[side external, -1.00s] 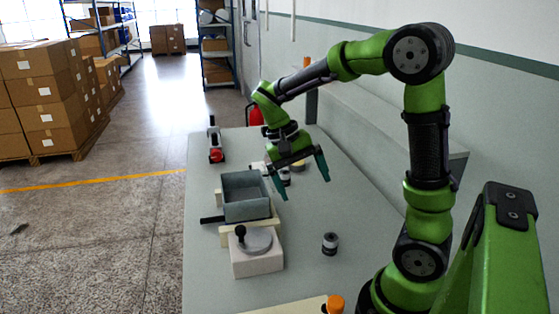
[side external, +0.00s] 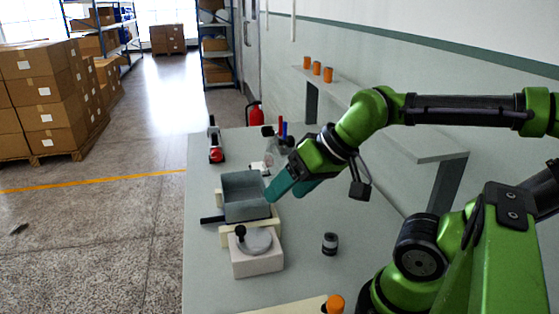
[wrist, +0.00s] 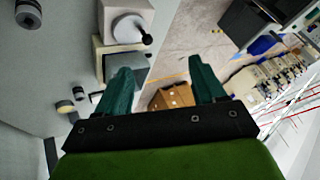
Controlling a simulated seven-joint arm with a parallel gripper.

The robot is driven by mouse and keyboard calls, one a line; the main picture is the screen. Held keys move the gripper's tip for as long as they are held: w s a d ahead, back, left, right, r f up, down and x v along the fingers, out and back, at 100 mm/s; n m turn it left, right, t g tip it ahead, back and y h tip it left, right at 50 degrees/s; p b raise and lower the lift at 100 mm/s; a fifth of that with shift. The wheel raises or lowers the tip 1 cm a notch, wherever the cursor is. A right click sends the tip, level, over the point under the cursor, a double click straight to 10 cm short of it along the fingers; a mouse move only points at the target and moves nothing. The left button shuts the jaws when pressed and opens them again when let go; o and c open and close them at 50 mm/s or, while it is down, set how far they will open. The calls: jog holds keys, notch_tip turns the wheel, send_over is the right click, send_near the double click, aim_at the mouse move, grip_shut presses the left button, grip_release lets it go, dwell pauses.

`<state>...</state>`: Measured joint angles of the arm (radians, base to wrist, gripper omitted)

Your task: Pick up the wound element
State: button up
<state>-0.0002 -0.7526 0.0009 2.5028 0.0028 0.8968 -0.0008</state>
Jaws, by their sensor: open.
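A small upright cylinder (side external: 330,243), dark with a pale band, stands alone on the table right of the white block. It looks like a wound element, and it also shows in the wrist view (wrist: 28,14) at the upper left. Two more small round pieces, one of them a dark and pale cylinder (wrist: 65,106), stand farther along the table in the wrist view. I cannot tell which one the task means. My gripper (side external: 284,193) is tilted to the left beside the grey open box. Its teal fingers (wrist: 160,66) are apart with nothing visible between them.
The grey box (side external: 246,194) stands close to my fingers. Nearer is a white block (side external: 257,262) with a round plate and black knob. A red-ended device (side external: 215,155) lies at the far left. A raised shelf (side external: 405,128) runs along the wall. The table's right front is mostly clear.

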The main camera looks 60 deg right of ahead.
jog(key=m+g+h, duration=0.2)
jog(key=m+g, duration=0.1)
jog(key=g, duration=0.4)
send_over(331, 238)
notch_tip(331, 238, down, 6)
jog(key=f, duration=1.1)
jog(key=shift+d+f, duration=0.3)
jog(key=shift+a+f, duration=0.15)
jog(key=shift+f, duration=1.2)
jog(key=shift+a+f, duration=0.1)
jog(key=shift+f, duration=1.2)
jog(key=c, duration=1.1)
